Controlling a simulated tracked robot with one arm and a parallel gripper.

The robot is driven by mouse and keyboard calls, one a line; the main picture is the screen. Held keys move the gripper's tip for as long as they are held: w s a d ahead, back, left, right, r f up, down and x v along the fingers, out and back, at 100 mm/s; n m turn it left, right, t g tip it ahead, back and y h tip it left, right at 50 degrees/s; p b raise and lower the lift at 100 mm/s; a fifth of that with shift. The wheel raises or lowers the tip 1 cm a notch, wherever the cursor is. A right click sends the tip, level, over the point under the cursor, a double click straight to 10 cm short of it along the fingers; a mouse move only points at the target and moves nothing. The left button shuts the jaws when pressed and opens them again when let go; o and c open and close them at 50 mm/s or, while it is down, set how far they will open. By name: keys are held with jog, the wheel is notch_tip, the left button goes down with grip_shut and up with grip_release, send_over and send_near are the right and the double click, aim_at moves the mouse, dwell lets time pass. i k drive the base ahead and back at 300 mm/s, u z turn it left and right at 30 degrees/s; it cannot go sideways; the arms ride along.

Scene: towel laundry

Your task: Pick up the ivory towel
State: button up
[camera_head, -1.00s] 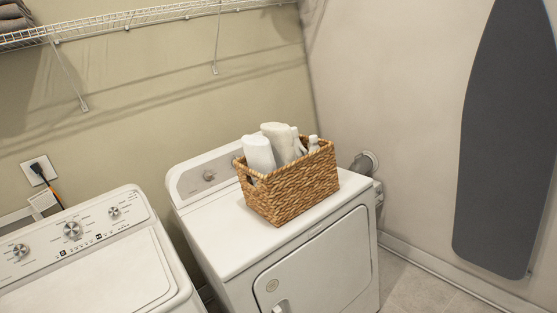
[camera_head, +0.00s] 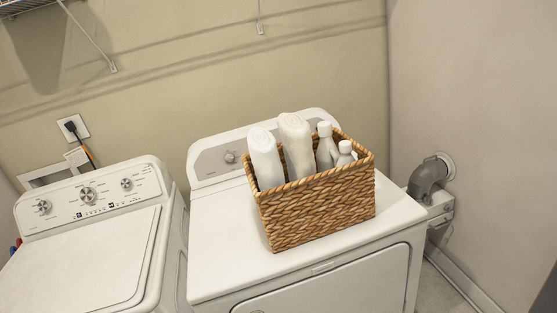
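Two rolled towels stand upright in a woven basket (camera_head: 318,208) on top of the dryer. The right roll (camera_head: 296,143) looks slightly creamier, like the ivory towel. The left roll (camera_head: 265,157) looks whiter. The difference in shade is small. The lower parts of both rolls are hidden by the basket's front wall. The rolls stand close side by side, leaning a little left in the picture. My gripper is not in view.
Two white bottles, a taller one (camera_head: 326,147) and a shorter one (camera_head: 346,153), stand right of the towels in the basket. The dryer (camera_head: 225,262) has bare top around it. A washer (camera_head: 85,255) stands left. A wire shelf (camera_head: 30,8) hangs above.

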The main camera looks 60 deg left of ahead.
aim_at(295, 133)
jog(key=u, duration=0.5)
jog(key=i, duration=1.05)
jog(key=u, duration=1.15)
jog(key=i, duration=0.6)
jog(key=u, duration=0.35)
jog(key=k, duration=0.9)
jog(key=u, duration=0.2)
jog(key=i, duration=0.85)
jog(key=z, duration=0.1)
